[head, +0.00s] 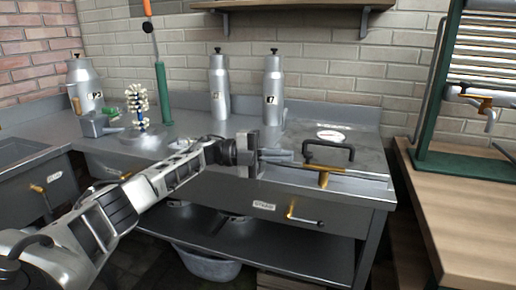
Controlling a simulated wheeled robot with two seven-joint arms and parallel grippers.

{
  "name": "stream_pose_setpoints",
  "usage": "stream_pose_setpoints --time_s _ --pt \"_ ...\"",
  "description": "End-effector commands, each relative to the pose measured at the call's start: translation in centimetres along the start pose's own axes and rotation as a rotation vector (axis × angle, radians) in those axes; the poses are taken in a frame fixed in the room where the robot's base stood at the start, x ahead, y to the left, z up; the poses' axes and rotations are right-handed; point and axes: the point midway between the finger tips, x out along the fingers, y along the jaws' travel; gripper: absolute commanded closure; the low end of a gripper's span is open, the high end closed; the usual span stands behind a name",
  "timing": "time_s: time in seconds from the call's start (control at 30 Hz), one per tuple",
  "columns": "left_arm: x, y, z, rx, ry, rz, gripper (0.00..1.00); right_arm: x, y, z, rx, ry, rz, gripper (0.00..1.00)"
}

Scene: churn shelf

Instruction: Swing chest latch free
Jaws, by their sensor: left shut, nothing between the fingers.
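My left gripper (292,158) reaches in from the left just above the counter's front edge. Its fingers point right, shut and empty, to the left of the latch and apart from it as far as I can tell. My right gripper is not in view.
Metal bottles (219,88) (273,92), a green post (162,92) and a beaded stand (137,105) stand behind. A wooden bench (455,200) with a green frame is at right.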

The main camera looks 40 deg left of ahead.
Motion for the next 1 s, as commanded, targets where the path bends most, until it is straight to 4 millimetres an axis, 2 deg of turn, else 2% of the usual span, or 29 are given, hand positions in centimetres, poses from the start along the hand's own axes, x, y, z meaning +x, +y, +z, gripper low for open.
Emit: stream_pose_setpoints --time_s 0.3,0.4,0.67,1.0 --pt "-3.6 -0.2 2.7 0.000 0.000 -0.003 1.00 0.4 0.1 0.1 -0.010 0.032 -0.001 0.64" --pt "-4.4 -0.1 3.3 0.003 0.000 -0.002 1.00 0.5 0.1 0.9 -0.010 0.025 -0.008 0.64" --pt "-5.5 -0.4 3.9 0.001 0.003 0.000 1.00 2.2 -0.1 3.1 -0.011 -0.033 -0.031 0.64" --pt "-5.6 -0.5 4.0 -0.001 0.005 0.001 1.00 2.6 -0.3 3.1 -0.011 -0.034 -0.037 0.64"
